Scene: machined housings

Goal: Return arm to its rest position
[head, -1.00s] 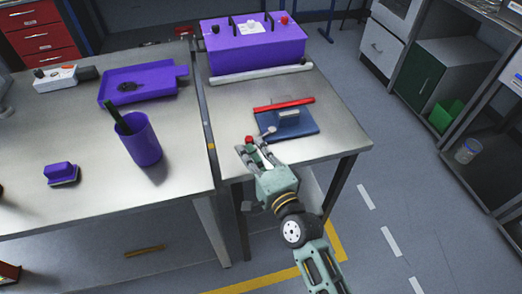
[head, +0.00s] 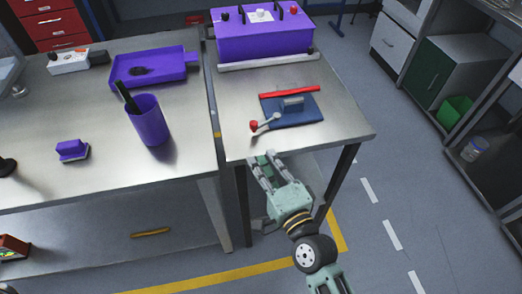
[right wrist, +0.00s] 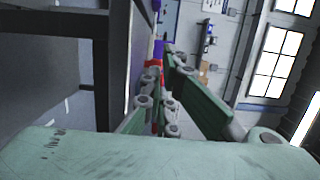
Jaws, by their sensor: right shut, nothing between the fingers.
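My right gripper (head: 262,160) is in front of the near edge of the right-hand metal table in the head view. It is shut with nothing between its fingers. In the right wrist view its green fingers (right wrist: 168,105) reach forward along the table edge. A blue block fixture (head: 291,108) with a grey piece on it lies on that table. A lever with a red knob (head: 254,125) lies at its left, apart from the gripper. My left gripper is not in view.
A red bar (head: 289,91) lies behind the fixture. A purple box (head: 262,38) stands at the back. The left table holds a purple cup (head: 148,122), a purple tray (head: 150,70) and a small purple block (head: 71,149). Open floor (head: 420,190) lies to the right.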

